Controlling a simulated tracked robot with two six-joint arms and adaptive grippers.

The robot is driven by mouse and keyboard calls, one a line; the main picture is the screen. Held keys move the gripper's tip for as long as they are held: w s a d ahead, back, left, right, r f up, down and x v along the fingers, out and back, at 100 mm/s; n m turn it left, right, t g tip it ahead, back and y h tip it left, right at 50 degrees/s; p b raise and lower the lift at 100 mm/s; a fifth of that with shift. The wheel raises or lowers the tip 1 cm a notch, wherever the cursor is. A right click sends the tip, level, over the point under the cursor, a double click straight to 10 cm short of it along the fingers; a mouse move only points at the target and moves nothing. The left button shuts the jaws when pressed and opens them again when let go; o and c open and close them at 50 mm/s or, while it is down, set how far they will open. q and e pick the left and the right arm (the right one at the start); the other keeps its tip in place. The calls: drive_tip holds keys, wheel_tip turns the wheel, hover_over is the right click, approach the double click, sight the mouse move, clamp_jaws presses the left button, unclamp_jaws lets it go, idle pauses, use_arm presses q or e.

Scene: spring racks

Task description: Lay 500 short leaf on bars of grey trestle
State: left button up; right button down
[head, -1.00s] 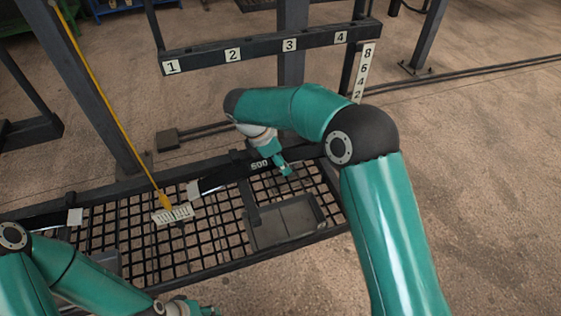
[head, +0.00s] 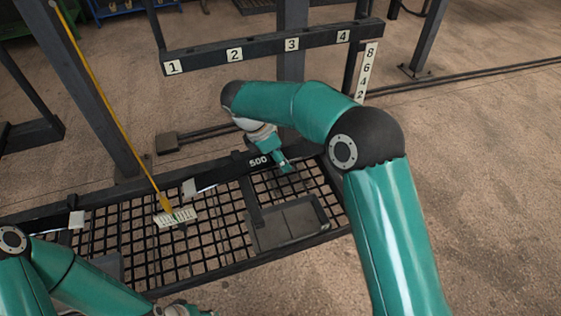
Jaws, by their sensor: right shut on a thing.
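The 500 short leaf (head: 258,161) is a dark flat bar with a white "500" on it, near the back edge of the mesh shelf. My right gripper (head: 286,166) is shut on it just right of the number. The arm and dark surroundings partly hide the hold and the leaf's right end. I cannot tell whether the leaf touches the shelf frame. My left gripper (head: 198,311) is at the bottom edge, mostly cut off, and its jaws are unclear. I cannot pick out the grey trestle with certainty.
The black mesh shelf (head: 205,238) bears a grey tray (head: 287,224). A dark rail (head: 265,53) numbered 1 to 4 stands behind. Open floor lies at right.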

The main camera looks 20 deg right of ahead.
drive_tip(key=shift+r, duration=0.75)
drive_tip(key=s+b, duration=0.5)
drive_tip(key=s, duration=1.3)
drive_tip(key=shift+d, duration=0.35)
drive_tip(key=c, duration=1)
unclamp_jaws()
clamp_jaws()
drive_tip(key=shift+f, duration=0.1)
